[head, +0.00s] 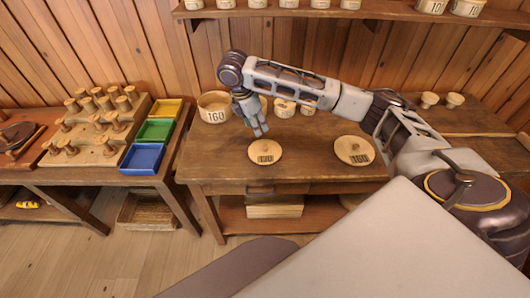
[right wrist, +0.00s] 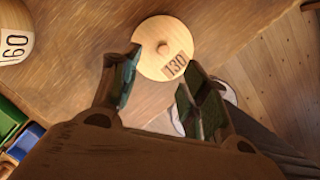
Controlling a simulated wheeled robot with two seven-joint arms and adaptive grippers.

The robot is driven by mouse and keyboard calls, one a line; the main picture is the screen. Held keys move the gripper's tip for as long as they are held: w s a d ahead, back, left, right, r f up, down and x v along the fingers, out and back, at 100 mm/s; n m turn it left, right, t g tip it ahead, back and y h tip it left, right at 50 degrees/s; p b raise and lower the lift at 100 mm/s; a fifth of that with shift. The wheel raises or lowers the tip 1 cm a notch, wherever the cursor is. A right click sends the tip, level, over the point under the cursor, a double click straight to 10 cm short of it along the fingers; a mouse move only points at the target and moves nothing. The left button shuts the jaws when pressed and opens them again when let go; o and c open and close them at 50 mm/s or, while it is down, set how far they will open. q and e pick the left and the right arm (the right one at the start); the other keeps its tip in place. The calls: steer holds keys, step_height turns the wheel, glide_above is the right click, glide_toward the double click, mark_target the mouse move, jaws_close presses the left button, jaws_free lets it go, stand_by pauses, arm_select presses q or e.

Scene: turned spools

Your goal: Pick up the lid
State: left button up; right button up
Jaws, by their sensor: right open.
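A round pale wooden lid (head: 265,152) with a small centre knob lies flat near the front edge of the table. In the right wrist view the lid (right wrist: 165,47) shows the mark 130. A second, similar round lid (head: 353,150) with a knob lies to its right; its mark is too small to read surely. My right gripper (head: 259,130) is open and empty, above and just behind the first lid. In the right wrist view its fingers (right wrist: 158,88) are spread, with the marked lid beyond them. My left gripper is not in view.
A round container marked 160 (head: 213,107) stands on the table (head: 310,175) left of my right gripper. Smaller containers (head: 284,108) stand behind my arm. At left are a spool rack (head: 93,130) and yellow, green and blue trays (head: 143,158). A shelf (head: 290,13) runs above.

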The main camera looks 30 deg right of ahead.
glide_above(265, 146)
steer(key=a, duration=0.2)
steer(key=x, duration=0.2)
steer(key=a+x, duration=0.1)
steer(key=x, duration=0.3)
steer(key=shift+w+a+f, duration=0.1)
steer(key=shift+w+f, duration=0.2)
steer(key=shift+f, duration=0.1)
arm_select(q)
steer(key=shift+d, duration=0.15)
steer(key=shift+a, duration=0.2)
arm_select(e)
steer(key=shift+s+f, duration=0.15)
steer(key=shift+f, duration=0.35)
steer(key=x, duration=0.3)
steer(key=shift+s+f, duration=0.25)
steer(key=shift+s, duration=0.05)
steer(key=shift+f, duration=0.3)
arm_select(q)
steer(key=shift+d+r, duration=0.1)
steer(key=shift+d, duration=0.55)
